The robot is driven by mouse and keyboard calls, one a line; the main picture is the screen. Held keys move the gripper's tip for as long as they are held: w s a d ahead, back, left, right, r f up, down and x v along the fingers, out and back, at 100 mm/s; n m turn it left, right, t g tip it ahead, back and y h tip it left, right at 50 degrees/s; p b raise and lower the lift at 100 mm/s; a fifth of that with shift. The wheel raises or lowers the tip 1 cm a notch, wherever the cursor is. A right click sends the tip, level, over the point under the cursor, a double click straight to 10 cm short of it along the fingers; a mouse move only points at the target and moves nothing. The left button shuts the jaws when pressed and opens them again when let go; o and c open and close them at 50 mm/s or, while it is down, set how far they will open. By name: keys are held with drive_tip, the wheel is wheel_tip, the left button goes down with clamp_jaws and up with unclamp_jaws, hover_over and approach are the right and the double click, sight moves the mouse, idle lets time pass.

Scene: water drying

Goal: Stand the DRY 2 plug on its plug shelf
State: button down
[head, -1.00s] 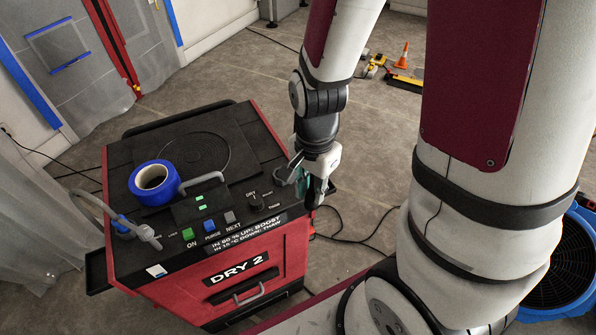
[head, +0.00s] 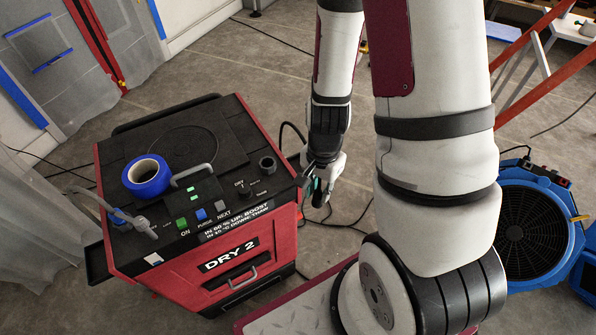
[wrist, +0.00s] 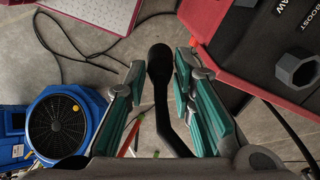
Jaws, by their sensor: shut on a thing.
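The red and black DRY 2 machine (head: 232,265) stands left of my gripper in the head view, and its edge also shows at upper right in the wrist view (wrist: 225,60). My gripper (head: 320,192) is beside its right side, apart from the top panel. In the wrist view, a black rounded plug (wrist: 159,66) with a dark cable trailing from it is between the teal-padded fingers, and my gripper is shut on it. I cannot pick out the plug shelf with certainty.
A dark tray (head: 91,263) juts from the machine's left side. Blue fans (head: 520,230) stand at right. Cables lie on the floor behind my gripper.

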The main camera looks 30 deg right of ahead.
drive_tip(key=shift+d+f, duration=0.35)
drive_tip(key=shift+f, duration=0.1)
drive_tip(key=shift+w+d+f+b, duration=0.15)
drive_tip(key=shift+w+f+b, duration=0.05)
drive_tip(key=shift+b, duration=0.2)
drive_tip(key=w+b, duration=0.5)
drive_tip(key=b, duration=0.1)
drive_tip(key=p, duration=0.1)
hover_over(299, 171)
drive_tip(key=shift+f, duration=2.35)
drive_tip(key=shift+f, duration=0.15)
drive_tip(key=c, duration=1.4)
unclamp_jaws()
drive_tip(key=shift+o, duration=0.2)
